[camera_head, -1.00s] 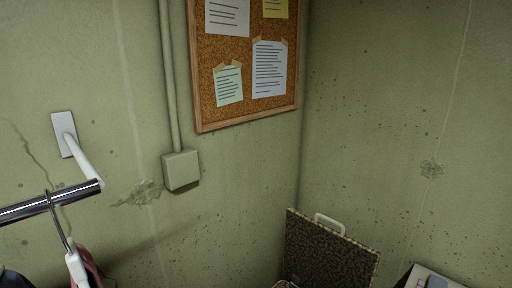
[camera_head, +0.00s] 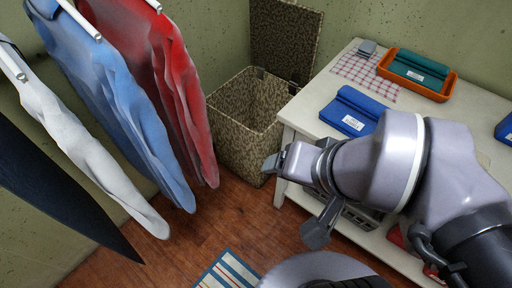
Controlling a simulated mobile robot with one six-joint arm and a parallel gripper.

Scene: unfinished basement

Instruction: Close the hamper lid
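The hamper (camera_head: 238,142) is a brown woven box standing in the far corner, between the hanging clothes and the white table. Its lid (camera_head: 287,40) is open, standing upright at the back against the wall. The inside looks empty where I can see it. My gripper (camera_head: 296,196) is in front of the hamper and lower right of it, by the table's near left edge. Its two fingers are spread apart with nothing between them. It does not touch the hamper or lid.
Red, blue, white and dark garments (camera_head: 133,100) hang at the left, close to the hamper. The white table (camera_head: 316,104) on the right holds folded blue cloths (camera_head: 352,112), an orange tray (camera_head: 446,92) and a checked cloth (camera_head: 366,72). A striped rug (camera_head: 228,272) lies on the wood floor.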

